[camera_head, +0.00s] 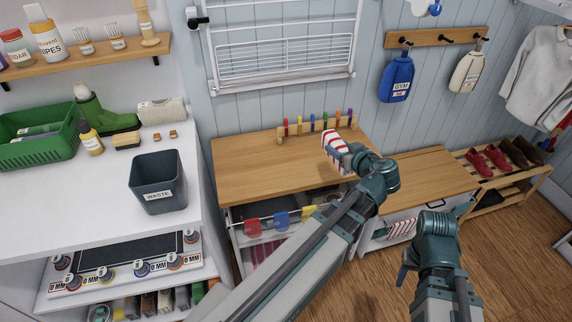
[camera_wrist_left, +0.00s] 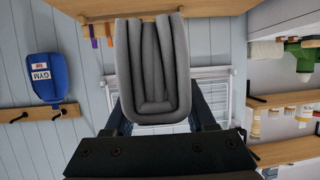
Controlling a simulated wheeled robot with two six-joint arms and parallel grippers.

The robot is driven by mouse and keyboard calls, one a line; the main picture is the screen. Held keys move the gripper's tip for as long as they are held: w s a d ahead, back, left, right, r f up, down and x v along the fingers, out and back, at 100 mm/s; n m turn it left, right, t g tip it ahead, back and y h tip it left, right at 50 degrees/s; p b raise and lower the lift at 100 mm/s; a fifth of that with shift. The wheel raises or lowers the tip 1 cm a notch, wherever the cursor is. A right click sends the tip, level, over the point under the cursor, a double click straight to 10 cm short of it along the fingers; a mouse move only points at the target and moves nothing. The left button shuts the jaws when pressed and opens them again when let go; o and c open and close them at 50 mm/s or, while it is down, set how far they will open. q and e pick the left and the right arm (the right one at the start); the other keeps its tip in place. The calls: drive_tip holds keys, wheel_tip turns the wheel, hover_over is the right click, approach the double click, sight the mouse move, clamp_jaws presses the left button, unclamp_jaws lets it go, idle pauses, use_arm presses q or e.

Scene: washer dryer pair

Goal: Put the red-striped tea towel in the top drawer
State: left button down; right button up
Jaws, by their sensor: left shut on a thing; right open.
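A folded red-and-white striped tea towel (camera_head: 336,150) is up above the wooden counter top. My left gripper (camera_head: 350,158) is shut on it. In the left wrist view the folded cloth (camera_wrist_left: 152,70) looks grey and sits between the fingers. My right gripper (camera_head: 434,235) is open and empty, lower and to the right, in front of a white cabinet. Under the wooden top (camera_head: 255,165) is a white unit with an open space (camera_head: 318,197) holding dark items. My left arm hides part of it, so I cannot tell how far a drawer is out.
A rail with red, blue and yellow pieces (camera_head: 282,220) crosses the unit's front. A peg rack (camera_head: 318,124) stands at the counter's back. A waste bin (camera_head: 158,182) is on the white counter at left. A shoe bench (camera_head: 500,178) stands at right. The wooden top is mostly clear.

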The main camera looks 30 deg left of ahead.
use_arm(q)
drive_tip(key=s+a+f+m+t+b, duration=0.1)
drive_tip(key=a+f+b, duration=0.1)
drive_tip(key=f+b, duration=0.4)
drive_tip(key=s+a+f+b, duration=0.2)
drive_tip(key=f+b, duration=0.3)
drive_tip(key=f, duration=0.1)
drive_tip(key=b, duration=0.2)
hover_over(301, 163)
drive_tip(key=shift+s+d+f+h, duration=0.25)
drive_tip(key=shift+d+f+h, duration=0.05)
drive_tip(key=shift+f, duration=0.1)
drive_tip(key=shift+w+a, duration=0.3)
drive_tip(key=shift+a, duration=0.15)
wheel_tip(301, 163, down, 4)
drive_tip(key=b, duration=0.3)
drive_tip(key=shift+d, duration=0.1)
drive_tip(key=shift+r, duration=0.15)
drive_tip(key=shift+s, duration=0.1)
